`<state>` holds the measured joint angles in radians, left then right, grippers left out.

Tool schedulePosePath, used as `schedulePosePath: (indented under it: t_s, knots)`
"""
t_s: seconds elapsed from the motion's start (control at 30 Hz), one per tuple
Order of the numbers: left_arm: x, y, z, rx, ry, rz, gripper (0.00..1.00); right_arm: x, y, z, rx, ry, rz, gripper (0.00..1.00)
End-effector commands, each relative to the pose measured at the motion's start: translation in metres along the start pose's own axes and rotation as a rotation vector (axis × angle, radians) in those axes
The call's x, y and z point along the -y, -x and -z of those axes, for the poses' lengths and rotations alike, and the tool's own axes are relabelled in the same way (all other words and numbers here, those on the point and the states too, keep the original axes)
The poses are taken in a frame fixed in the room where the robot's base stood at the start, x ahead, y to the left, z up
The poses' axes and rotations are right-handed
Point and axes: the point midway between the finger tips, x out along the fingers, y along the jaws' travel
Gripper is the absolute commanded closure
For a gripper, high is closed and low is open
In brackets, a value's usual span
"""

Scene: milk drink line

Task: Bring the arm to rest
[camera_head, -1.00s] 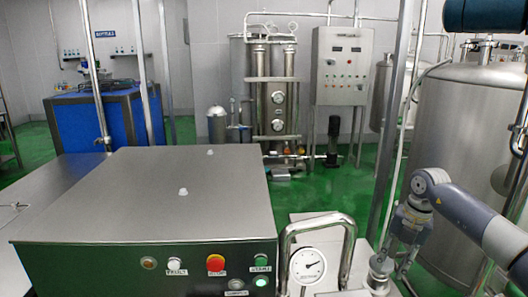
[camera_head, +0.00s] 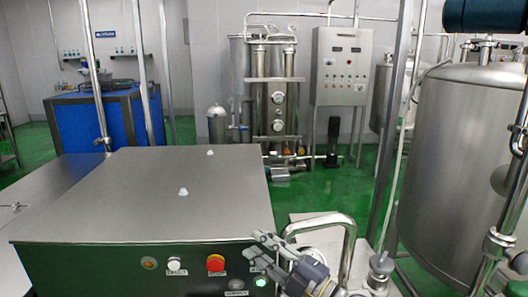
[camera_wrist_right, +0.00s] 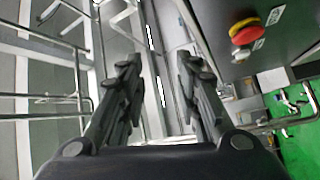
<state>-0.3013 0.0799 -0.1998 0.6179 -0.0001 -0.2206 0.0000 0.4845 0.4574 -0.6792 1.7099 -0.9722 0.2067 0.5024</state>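My right gripper (camera_head: 254,245) is low in the head view, in front of the control box's lower right corner, with its fingers pointing up and to the left. In the right wrist view the two fingers (camera_wrist_right: 160,82) stand apart with nothing between them, so it is open and empty. Its wrist is cut off by the bottom edge of the head view. My left gripper is not in view.
The steel-topped control box (camera_head: 130,190) has a red button (camera_head: 215,263), also in the wrist view (camera_wrist_right: 243,32). A bent steel pipe (camera_head: 349,240) and a capped fitting (camera_head: 382,264) stand right of the gripper. A large tank (camera_head: 460,160) is further right.

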Motion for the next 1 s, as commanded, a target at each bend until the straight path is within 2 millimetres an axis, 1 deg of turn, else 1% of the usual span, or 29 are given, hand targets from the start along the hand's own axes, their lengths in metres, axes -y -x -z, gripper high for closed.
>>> schedulePosePath:
  t_s: [0.03,0.13,0.17,0.27,0.3,0.37,0.4,0.47,0.5,0.57,0.6,0.67,0.7,0.8,0.9,1.0]
  knots:
    - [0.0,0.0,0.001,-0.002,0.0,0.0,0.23,-0.004,0.009,-0.004,0.069,-0.072,-0.071,0.69]
    - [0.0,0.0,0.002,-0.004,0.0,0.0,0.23,-0.012,0.033,-0.023,0.229,-0.204,-0.191,0.69]
    - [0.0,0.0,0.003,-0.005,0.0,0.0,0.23,-0.011,0.042,-0.029,0.28,-0.245,-0.22,0.69]
    - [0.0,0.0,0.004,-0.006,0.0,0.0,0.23,-0.003,0.078,-0.053,0.467,-0.381,-0.292,0.69]
    - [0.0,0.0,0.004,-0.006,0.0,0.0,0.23,0.004,0.095,-0.062,0.546,-0.437,-0.311,0.69]
    - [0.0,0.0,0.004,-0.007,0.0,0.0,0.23,0.018,0.122,-0.073,0.665,-0.52,-0.327,0.69]
    - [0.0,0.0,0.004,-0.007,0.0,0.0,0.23,0.03,0.142,-0.079,0.746,-0.574,-0.33,0.69]
    - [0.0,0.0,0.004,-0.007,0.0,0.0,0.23,0.05,0.173,-0.085,0.868,-0.657,-0.323,0.69]
    - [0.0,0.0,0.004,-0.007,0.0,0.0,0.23,0.066,0.194,-0.087,0.95,-0.711,-0.31,0.69]
    - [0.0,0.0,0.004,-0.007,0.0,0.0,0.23,0.089,0.226,-0.084,1.069,-0.792,-0.281,0.69]
    - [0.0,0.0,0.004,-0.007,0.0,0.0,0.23,0.106,0.247,-0.08,1.145,-0.845,-0.255,0.69]
    - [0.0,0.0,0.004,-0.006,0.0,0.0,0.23,0.129,0.278,-0.07,1.252,-0.919,-0.207,0.69]
    - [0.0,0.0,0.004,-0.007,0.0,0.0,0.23,0.143,0.296,-0.062,1.314,-0.962,-0.173,0.69]
    - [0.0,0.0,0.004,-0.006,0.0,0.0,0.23,0.171,0.334,-0.039,1.44,-1.053,-0.087,0.69]
    - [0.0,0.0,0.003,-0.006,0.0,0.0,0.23,0.192,0.364,-0.014,1.537,-1.127,-0.003,0.69]
    - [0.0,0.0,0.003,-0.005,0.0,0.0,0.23,0.208,0.389,0.011,1.615,-1.189,0.08,0.69]
